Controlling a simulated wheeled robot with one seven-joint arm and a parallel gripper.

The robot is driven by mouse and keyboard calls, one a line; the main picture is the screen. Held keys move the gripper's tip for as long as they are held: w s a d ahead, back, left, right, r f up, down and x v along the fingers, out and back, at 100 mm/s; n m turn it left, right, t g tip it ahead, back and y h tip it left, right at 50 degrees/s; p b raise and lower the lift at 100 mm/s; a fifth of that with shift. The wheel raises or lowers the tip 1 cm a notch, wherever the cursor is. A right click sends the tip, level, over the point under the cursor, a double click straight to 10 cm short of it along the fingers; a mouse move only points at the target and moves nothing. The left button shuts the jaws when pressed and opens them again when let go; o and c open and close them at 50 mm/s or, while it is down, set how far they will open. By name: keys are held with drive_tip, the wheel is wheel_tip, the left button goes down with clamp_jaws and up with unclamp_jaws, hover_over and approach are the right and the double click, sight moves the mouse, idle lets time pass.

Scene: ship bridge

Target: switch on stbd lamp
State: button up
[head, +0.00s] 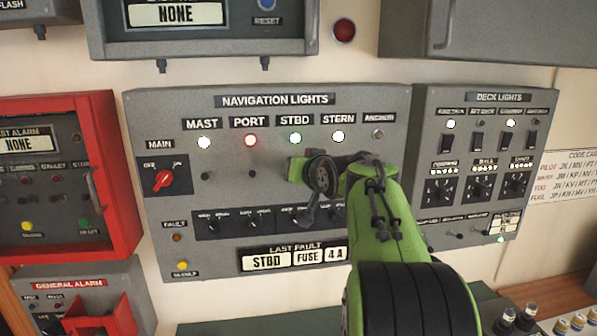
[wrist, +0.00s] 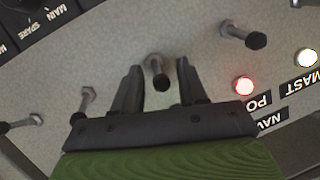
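The grey navigation lights panel (head: 225,130) fills the middle of the head view. Its STBD lamp (head: 295,138) is lit green. My gripper (head: 297,160) is at the panel just below that lamp and hides the switch there in the head view. In the wrist view, which shows the panel upside down, my gripper (wrist: 159,85) is open, with one finger on each side of a toggle switch (wrist: 158,72). By its place in the row this is the STBD switch. I cannot tell whether either finger touches it.
The neighbouring PORT toggle (wrist: 250,36) and another toggle (wrist: 87,98) stand close on either side. The MAST lamp (head: 204,142), PORT lamp (head: 250,140) and STERN lamp (head: 338,136) are lit; the ANCHOR lamp (head: 378,134) is dark. The deck lights panel (head: 470,150) is at right.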

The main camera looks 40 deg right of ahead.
drive_tip(key=b+v, duration=0.2)
drive_tip(key=v, duration=1.3)
drive_tip(key=shift+s, duration=0.35)
drive_tip(key=shift+a, duration=0.1)
drive_tip(key=s+a+f+n+g+y+b, duration=0.1)
drive_tip(key=s+a+f+n+g+y, duration=0.2)
drive_tip(key=a+f, duration=0.95)
drive_tip(key=s+a+f+n+g+b, duration=0.1)
drive_tip(key=s+a+f+n+g, duration=0.2)
drive_tip(key=s+f, duration=1)
drive_tip(key=a+f+g, duration=0.2)
drive_tip(key=a+f, duration=0.1)
drive_tip(key=a, duration=0.1)
drive_tip(key=shift+s+a+y, duration=0.25)
drive_tip(key=shift+a+y, duration=0.05)
drive_tip(key=shift+y, duration=0.1)
